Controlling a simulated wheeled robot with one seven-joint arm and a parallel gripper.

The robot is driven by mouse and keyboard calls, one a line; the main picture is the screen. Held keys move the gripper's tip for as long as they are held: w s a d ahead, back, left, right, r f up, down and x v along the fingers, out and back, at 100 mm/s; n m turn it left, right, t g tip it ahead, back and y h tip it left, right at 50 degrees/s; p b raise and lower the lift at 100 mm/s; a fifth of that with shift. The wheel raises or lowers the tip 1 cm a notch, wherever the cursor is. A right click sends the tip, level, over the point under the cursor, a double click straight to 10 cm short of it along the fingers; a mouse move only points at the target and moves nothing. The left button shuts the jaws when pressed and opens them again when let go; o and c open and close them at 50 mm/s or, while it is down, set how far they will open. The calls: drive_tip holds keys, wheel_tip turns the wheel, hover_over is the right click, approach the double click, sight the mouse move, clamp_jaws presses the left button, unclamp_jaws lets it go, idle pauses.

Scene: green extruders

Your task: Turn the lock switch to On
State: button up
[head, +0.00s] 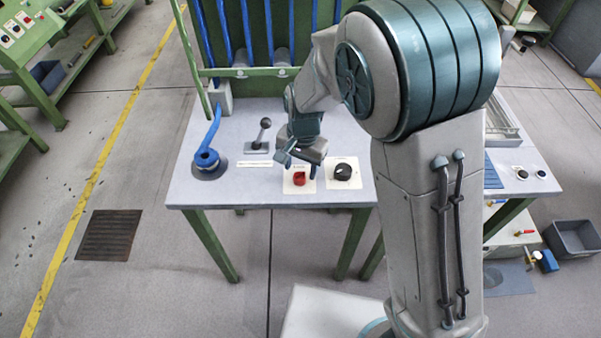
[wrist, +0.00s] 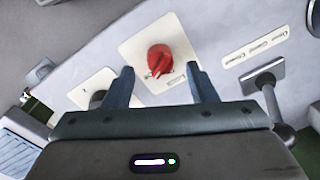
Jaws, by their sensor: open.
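The lock switch, a red rotary knob on a cream plate, sits near the table's front edge. It shows in the head view (head: 299,178) and in the wrist view (wrist: 159,59). My gripper (wrist: 163,85) is open, its two blue-grey fingers apart. In the wrist view the knob appears ahead of the gap between the fingertips, and nothing is held. In the head view my gripper (head: 301,157) hangs just behind the knob. The words on the switch plate are too small to read, so the knob's setting cannot be told.
A black rotary knob (head: 343,172) on its own plate is right of the red one. A label strip (head: 254,164) lies below the lever. Green frame with blue bars rises behind.

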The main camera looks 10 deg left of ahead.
sight(300, 172)
drive_tip(key=shift+f, duration=1.65)
drive_tip(key=c, duration=1)
drive_tip(key=shift+n, duration=0.4)
drive_tip(key=n+b, duration=0.2)
drive_tip(key=n, duration=0.3)
drive_tip(key=shift+w, duration=0.1)
drive_tip(key=n, duration=0.6)
drive_tip(key=shift+a+r+g, duration=0.1)
drive_tip(key=shift+a+g, duration=0.05)
drive_tip(key=shift+g, duration=0.15)
